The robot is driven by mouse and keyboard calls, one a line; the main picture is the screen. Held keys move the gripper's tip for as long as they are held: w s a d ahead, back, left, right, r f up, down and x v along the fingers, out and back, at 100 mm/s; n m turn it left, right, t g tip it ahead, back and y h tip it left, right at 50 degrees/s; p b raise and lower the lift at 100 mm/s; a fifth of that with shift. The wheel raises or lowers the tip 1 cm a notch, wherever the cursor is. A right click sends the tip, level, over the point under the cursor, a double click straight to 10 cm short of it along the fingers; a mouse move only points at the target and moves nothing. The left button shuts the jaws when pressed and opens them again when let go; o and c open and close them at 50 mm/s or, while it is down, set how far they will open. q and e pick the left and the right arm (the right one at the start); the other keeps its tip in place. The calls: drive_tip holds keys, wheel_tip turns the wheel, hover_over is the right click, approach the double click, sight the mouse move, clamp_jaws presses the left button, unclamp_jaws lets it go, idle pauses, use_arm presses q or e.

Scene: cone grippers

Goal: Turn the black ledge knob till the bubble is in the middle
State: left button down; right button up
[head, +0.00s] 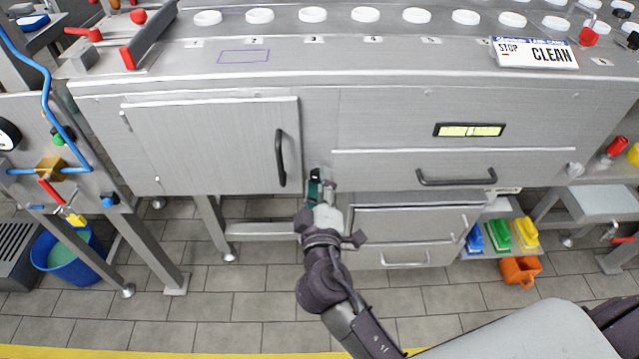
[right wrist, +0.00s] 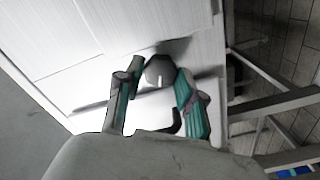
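The ledge knob (right wrist: 160,71) shows in the right wrist view as a dark grey round knob with a white mark, on the pale machine front. My right gripper (right wrist: 159,78) has its two teal-padded fingers on either side of the knob, spread apart; firm contact is not clear. In the head view the right gripper (head: 320,182) is at the lower edge of the machine front and mostly hides the knob. The level (head: 468,130) is a black-framed yellow-green vial on the front panel, right of the gripper. Its bubble is too small to place. My left gripper is not in view.
A cabinet door with a black handle (head: 281,158) is left of the gripper. A drawer handle (head: 456,177) is to its right, with a grey drawer unit (head: 415,222) below. A grey knob (head: 573,169) sits at the panel's far right. A blue bucket (head: 67,252) stands at left.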

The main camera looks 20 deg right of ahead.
drive_tip(key=o, duration=0.4)
drive_tip(key=v, duration=1.2)
drive_tip(key=shift+r, duration=0.1)
